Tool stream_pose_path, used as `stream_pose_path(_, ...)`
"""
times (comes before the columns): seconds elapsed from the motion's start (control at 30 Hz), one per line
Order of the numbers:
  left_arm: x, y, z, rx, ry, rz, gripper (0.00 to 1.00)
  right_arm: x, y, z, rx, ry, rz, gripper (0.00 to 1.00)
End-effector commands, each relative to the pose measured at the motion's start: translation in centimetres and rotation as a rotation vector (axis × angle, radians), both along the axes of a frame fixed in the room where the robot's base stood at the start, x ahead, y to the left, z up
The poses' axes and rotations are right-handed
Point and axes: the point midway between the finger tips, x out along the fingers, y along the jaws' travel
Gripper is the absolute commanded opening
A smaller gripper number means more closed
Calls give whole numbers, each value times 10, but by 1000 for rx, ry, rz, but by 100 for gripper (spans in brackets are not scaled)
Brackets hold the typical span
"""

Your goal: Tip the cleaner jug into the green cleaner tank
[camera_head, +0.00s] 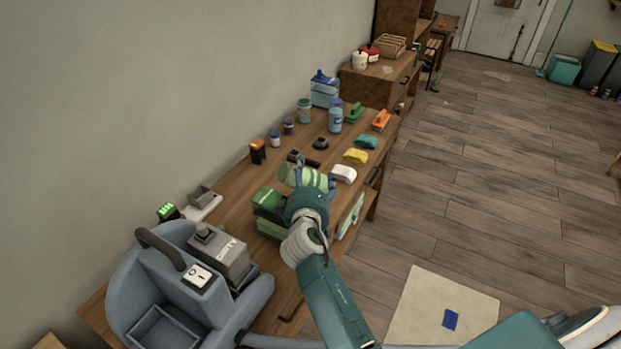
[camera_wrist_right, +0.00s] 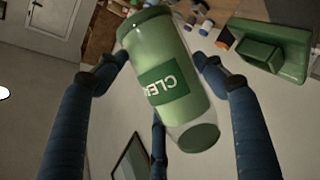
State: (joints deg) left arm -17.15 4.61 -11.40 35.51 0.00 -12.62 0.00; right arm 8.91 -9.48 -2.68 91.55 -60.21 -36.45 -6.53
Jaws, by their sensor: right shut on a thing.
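My right gripper (camera_head: 308,188) is shut on the cleaner jug (camera_head: 319,180), a pale green, see-through jug held above the workbench. In the right wrist view the jug (camera_wrist_right: 168,75) lies between the dark blue fingers, tilted, with part of a "CLEA" label showing and a green rim at its upper end. The green cleaner tank (camera_head: 266,201) is on the bench just left of the gripper, partly hidden by it. In the wrist view the tank (camera_wrist_right: 262,48) is to the right of the jug, apart from it. My left gripper is not in view.
A blue-grey machine (camera_head: 150,283) with a grey "DIRTY" tank (camera_head: 218,256) stands at the near left. Bottles, brushes and folded cloths (camera_head: 355,157) cover the far bench (camera_head: 283,162). A pale mat (camera_head: 425,310) lies on the open floor at right.

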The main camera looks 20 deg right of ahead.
Motion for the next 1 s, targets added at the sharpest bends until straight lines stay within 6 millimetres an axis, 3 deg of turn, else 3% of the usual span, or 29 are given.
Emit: stream_pose_path(1.0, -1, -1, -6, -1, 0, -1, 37, 0, -1, 2, -49, 1, 1, 28)
